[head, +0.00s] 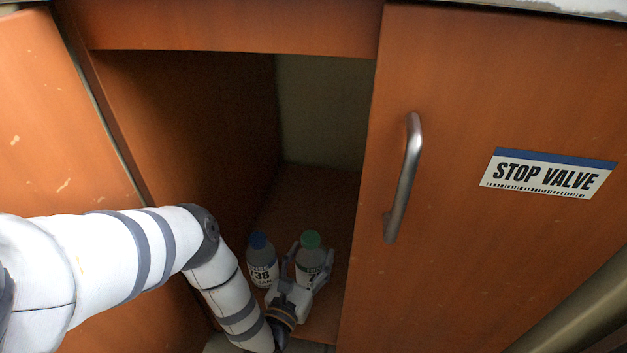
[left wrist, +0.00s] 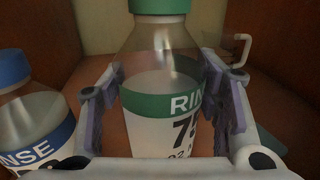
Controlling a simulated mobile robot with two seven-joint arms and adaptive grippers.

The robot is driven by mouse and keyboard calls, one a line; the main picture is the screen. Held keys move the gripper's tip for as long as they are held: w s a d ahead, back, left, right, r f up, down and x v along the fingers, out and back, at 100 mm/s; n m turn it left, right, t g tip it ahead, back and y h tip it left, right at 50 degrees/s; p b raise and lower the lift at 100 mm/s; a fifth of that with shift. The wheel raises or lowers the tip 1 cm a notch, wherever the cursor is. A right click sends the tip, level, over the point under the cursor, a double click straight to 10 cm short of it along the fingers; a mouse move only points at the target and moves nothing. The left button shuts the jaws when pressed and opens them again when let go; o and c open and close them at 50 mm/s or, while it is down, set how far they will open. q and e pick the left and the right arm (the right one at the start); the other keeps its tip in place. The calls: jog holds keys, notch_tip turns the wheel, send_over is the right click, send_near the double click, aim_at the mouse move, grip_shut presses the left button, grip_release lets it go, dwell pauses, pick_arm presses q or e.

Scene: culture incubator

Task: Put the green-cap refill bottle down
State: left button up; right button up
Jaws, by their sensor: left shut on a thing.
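The green-cap refill bottle (head: 311,258) stands upright inside the open cupboard, in the head view. My left gripper (head: 304,262) reaches in from the front and is shut on this bottle. In the left wrist view the green-cap bottle (left wrist: 160,95) is upright between the two fingers of my left gripper (left wrist: 162,110), with a green label band reading "RIN". Its base is hidden, so I cannot tell whether it touches the cupboard floor. My right gripper is not in view.
A blue-cap bottle (head: 262,260) stands just left of the green-cap one; it also shows in the left wrist view (left wrist: 30,115). The cupboard floor (head: 325,210) is bare behind them. A door (head: 470,90) with a metal handle (head: 405,175) and a "STOP VALVE" sign (head: 548,174) borders the opening on the right.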

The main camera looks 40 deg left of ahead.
pick_arm(q)
jog(key=f+b, duration=0.3)
jog(key=shift+w+a+f+b, duration=0.2)
jog(key=shift+w+f+b, duration=0.15)
jog(key=shift+b, duration=0.05)
jog(key=shift+r, duration=0.1)
jog(key=shift+s, duration=0.1)
jog(key=o, duration=1.7)
jog(key=shift+c, duration=0.2)
jog(key=p+v, duration=0.4)
jog(key=v, duration=0.8)
